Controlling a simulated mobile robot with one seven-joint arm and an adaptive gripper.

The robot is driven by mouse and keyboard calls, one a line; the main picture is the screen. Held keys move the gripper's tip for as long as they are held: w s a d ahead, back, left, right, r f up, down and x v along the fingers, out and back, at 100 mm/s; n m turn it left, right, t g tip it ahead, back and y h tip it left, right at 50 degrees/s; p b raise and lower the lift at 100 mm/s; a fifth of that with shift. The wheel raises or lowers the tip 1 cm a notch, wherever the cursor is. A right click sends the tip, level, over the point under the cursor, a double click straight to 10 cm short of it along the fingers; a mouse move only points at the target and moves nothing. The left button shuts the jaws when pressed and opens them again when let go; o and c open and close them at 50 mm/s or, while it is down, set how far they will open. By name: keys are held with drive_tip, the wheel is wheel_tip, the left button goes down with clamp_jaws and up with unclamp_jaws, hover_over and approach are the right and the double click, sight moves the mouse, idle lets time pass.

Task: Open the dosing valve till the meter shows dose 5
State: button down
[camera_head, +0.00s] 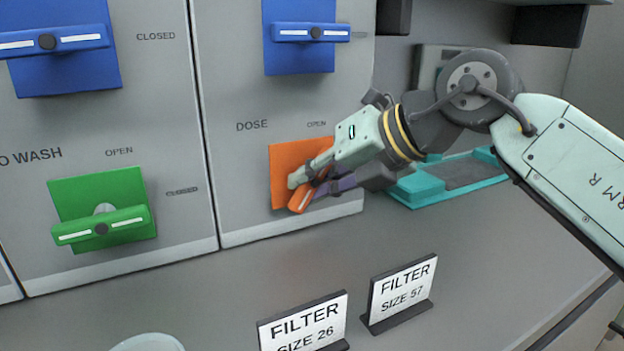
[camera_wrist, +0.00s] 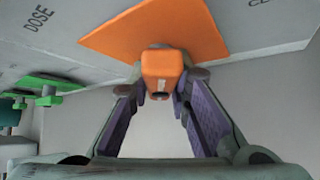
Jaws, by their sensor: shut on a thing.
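The dosing valve is an orange plate (camera_head: 285,160) with an orange handle (camera_head: 301,197) on the grey panel, below the words DOSE and OPEN. My gripper (camera_head: 312,184) is at the handle, its fingers shut on it. The handle looks tilted in the head view. In the wrist view the orange handle (camera_wrist: 162,66) sits between my fingertips, with the orange plate (camera_wrist: 155,32) behind it. My gripper covers part of the plate and handle. I see no meter reading in either view.
A green valve (camera_head: 102,210) is on the panel to the left, and blue valves (camera_head: 300,35) are above. Two filter signs (camera_head: 302,322) (camera_head: 401,288) stand on the counter in front. A teal tray (camera_head: 420,186) lies at the right. The counter below the orange valve is clear.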

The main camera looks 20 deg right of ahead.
drive_tip(key=c, duration=1.5)
unclamp_jaws()
drive_tip(key=v, duration=1.2)
